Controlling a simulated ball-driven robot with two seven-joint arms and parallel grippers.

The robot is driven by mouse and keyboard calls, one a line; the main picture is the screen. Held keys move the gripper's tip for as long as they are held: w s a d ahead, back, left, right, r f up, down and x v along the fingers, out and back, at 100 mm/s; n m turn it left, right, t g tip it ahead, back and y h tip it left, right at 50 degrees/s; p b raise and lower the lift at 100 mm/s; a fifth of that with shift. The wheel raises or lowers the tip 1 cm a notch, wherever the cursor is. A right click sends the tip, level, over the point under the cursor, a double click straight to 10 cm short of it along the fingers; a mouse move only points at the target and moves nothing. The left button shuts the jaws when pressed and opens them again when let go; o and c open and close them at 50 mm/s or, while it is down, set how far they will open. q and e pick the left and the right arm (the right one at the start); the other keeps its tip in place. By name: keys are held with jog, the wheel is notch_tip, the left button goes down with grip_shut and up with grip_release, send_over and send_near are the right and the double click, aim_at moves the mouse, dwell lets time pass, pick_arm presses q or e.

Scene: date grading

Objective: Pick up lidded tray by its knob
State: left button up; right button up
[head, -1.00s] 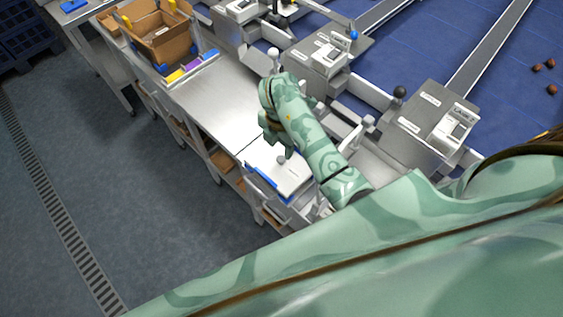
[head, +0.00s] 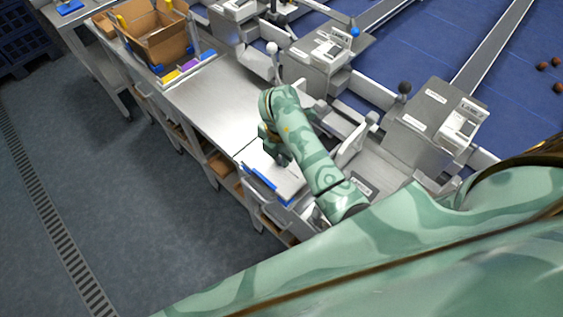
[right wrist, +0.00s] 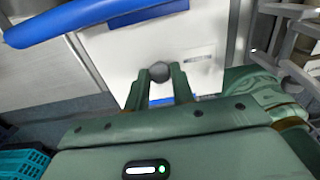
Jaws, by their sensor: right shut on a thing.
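The lidded tray (head: 291,184) has a flat white lid and blue edges and sits at the near end of the steel table. In the right wrist view its white lid (right wrist: 203,40) fills the middle, with a blue bar at the upper left. A round dark grey knob (right wrist: 160,70) stands on the lid. My right gripper (head: 284,161) is over the tray, and in the right wrist view its two green fingers (right wrist: 160,80) are shut on the knob, one on each side. In the head view the gripper hides the knob. My left gripper is not in view.
The steel table (head: 215,105) is clear left of the tray. A cardboard box (head: 155,38) stands at its far end, near small coloured blocks. Grey machines (head: 435,115) line the right side, beside a blue belt (head: 410,60) with a few brown dates (head: 557,88).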

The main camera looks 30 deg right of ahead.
jog(key=shift+r+p, duration=1.9)
jog(key=shift+r, duration=0.15)
jog(key=shift+w, duration=0.1)
